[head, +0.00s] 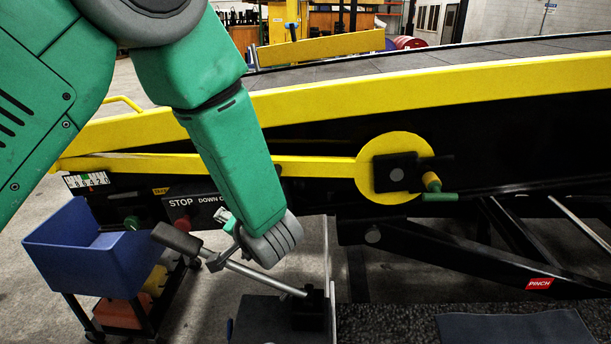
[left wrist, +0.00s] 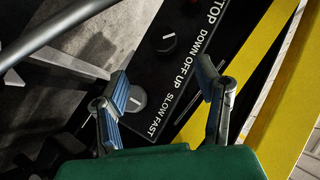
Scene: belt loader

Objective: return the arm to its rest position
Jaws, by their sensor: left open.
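My left arm (head: 225,140) is green and comes in from the upper left, bent down in front of the belt loader. My left gripper (head: 232,232) is partly hidden behind the grey wrist end. In the left wrist view the left gripper (left wrist: 163,78) is open, with nothing between its blue-padded fingers. It faces the black control panel (left wrist: 185,70) with the labels STOP, DOWN OFF UP and SLOW FAST. A metal lever (head: 258,278) with a dark grip passes close below the gripper in the head view; I cannot tell whether they touch. My right gripper is not in view.
A yellow arm (head: 315,166) with a round disc runs along the loader's side. A red stop button (head: 184,223) sits on the panel. A blue bin (head: 75,250) on a cart stands at left. Open floor shows between cart and lever base.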

